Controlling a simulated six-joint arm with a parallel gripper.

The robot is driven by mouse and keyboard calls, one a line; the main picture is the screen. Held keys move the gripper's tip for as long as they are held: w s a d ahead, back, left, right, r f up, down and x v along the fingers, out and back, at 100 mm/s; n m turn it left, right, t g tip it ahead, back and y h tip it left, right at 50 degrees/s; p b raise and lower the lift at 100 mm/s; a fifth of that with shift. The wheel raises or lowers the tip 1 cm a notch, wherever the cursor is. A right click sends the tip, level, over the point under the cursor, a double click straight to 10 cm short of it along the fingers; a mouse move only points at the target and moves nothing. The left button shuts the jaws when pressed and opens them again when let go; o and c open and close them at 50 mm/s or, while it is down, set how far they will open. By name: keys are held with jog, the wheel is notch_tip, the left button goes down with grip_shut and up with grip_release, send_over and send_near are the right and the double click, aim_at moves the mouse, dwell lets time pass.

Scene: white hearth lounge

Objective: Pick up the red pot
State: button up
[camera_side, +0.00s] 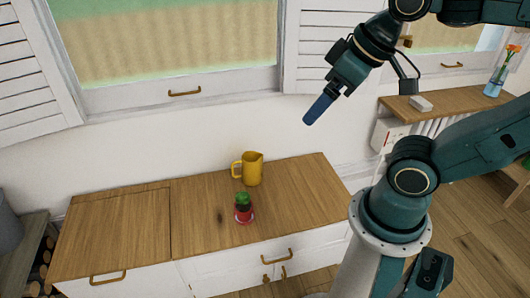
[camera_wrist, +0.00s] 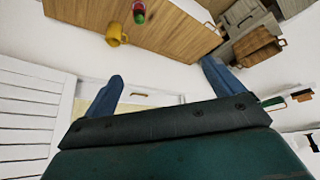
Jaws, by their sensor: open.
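The red pot (camera_side: 244,215) stands upright on the wooden cabinet top, with a green plant in it. It also shows small at the top of the wrist view (camera_wrist: 139,16). My gripper (camera_side: 318,110) is high above the cabinet, up and to the right of the pot in the side view, well apart from it. In the wrist view its two blue fingers (camera_wrist: 160,85) are spread wide with nothing between them.
A yellow pitcher (camera_side: 252,170) stands just behind the pot on the cabinet top (camera_side: 130,230). The cabinet's left part is clear. The window wall is close behind. A shelf (camera_side: 450,103) with a flower vase (camera_side: 495,82) is at the right.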

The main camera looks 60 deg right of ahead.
jog(key=shift+w, duration=0.1)
jog(key=n+t+y, duration=0.1)
jog(key=n+y, duration=0.6)
jog(key=n, duration=0.1)
send_over(248, 205)
jog(key=w+d, duration=0.3)
notch_tip(248, 205, down, 38)
jog(key=s+f+t, duration=0.1)
jog(key=s+f, duration=0.1)
jog(key=f, duration=0.4)
jog(key=s+f+m+t, duration=0.1)
jog(key=s+f+t, duration=0.1)
jog(key=f, duration=0.5)
jog(key=s+f+m+t, duration=0.1)
jog(key=s+f+t, duration=0.1)
jog(key=s+f, duration=0.2)
jog(key=shift+a+f, duration=0.15)
jog(key=shift+f, duration=0.55)
jog(key=shift+a+f, duration=0.1)
jog(key=shift+f, duration=0.6)
jog(key=shift+w, duration=0.1)
